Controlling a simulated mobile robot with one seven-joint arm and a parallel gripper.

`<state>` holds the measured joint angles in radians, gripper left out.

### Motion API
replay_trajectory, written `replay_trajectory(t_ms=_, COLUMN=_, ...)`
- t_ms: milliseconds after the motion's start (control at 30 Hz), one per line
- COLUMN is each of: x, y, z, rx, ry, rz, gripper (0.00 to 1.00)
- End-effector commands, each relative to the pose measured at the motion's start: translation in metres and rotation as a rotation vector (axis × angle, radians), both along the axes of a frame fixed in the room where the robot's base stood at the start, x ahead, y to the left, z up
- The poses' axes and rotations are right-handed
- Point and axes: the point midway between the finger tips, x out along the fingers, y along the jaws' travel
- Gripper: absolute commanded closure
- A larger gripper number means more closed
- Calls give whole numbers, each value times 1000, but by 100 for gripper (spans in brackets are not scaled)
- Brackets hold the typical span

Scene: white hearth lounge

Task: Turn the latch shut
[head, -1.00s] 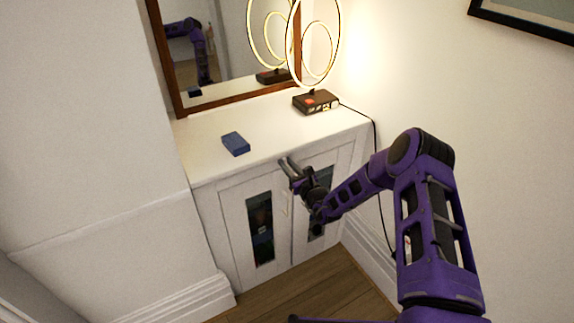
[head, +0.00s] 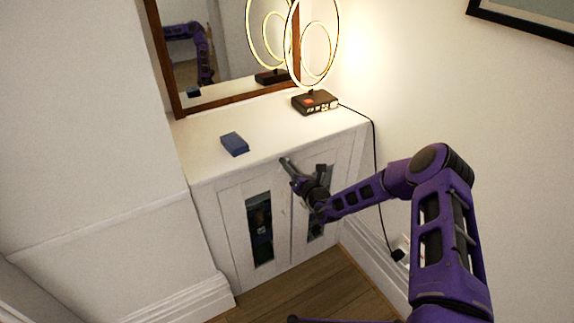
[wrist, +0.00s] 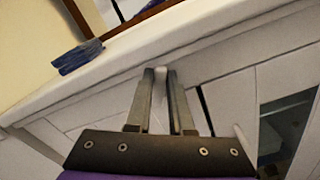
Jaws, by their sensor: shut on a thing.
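The white cabinet (head: 228,201) has two doors with dark glass panels. My gripper (head: 287,163) is at the top of the doors, near the seam between them, just under the cabinet top. In the wrist view the two fingers of my gripper (wrist: 160,75) stand on either side of a small white piece, which seems to be the latch (wrist: 160,92). The gripper is shut on it. The fingers hide most of the latch, and its exact angle cannot be told. In the head view the gripper covers it.
A blue box (head: 235,144) lies on the cabinet top, left of my gripper. A ring lamp with a dark base (head: 314,102) stands at the back right, before a framed mirror (head: 215,60). A cord (head: 378,190) hangs by the right wall.

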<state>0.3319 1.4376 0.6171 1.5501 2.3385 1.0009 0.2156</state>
Motion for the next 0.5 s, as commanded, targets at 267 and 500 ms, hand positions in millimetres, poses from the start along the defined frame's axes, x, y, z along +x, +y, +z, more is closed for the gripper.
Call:
replay_trajectory(t_ms=267, x=2, y=-4, z=-3, rx=221, ry=150, rz=-2, gripper=100)
replay_trajectory(t_ms=500, x=3, y=-5, z=-6, rx=410, ry=278, rz=-2, gripper=100)
